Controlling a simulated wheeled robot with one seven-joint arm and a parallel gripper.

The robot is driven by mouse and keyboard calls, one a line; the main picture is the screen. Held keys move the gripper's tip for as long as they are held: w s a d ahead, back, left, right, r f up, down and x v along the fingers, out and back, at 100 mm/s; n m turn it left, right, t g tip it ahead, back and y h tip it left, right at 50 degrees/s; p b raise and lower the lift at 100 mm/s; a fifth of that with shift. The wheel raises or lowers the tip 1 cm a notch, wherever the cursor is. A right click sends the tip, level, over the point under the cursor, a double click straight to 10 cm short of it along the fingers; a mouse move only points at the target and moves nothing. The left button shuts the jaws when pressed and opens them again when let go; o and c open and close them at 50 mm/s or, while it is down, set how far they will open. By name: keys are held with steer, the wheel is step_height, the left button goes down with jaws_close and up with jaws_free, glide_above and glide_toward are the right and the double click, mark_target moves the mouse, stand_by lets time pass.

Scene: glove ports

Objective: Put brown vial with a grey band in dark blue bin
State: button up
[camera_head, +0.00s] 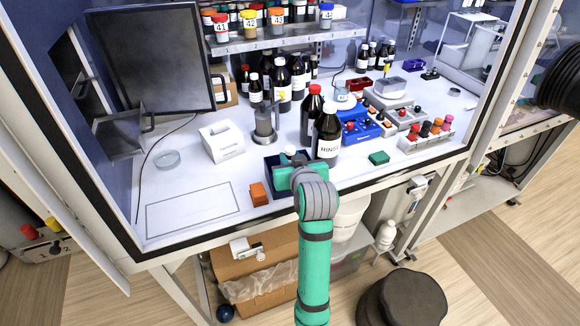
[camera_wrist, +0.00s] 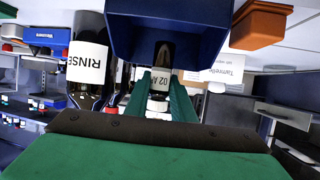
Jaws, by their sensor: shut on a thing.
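The dark blue bin (camera_head: 269,176) stands near the front of the white worktop, partly hidden by my gripper. It also fills the top middle of the wrist view (camera_wrist: 135,35). My gripper (camera_head: 290,166) is at the bin, over its right part in the head view. In the wrist view its green fingers (camera_wrist: 165,92) are shut on a dark brown vial (camera_wrist: 163,52) with a pale grey lettered band and a light cap. The vial overlaps the bin's wall there; I cannot tell whether its base is below the rim. In the head view my gripper mostly hides the vial.
A large dark RINSE bottle (camera_head: 328,134) stands close right of the bin. A white tissue box (camera_head: 222,141) and metal stand (camera_head: 264,125) are behind. The front-left worktop is clear.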

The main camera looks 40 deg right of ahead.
steer(key=shift+w+d+f, duration=0.1)
steer(key=shift+w+f, duration=0.1)
steer(key=shift+f, duration=0.1)
steer(key=shift+w+d+f, duration=0.1)
steer(key=shift+w+f, duration=0.1)
steer(key=shift+f, duration=1.55)
steer(key=shift+f, duration=0.1)
steer(key=o, duration=1)
steer(key=v, duration=1.2)
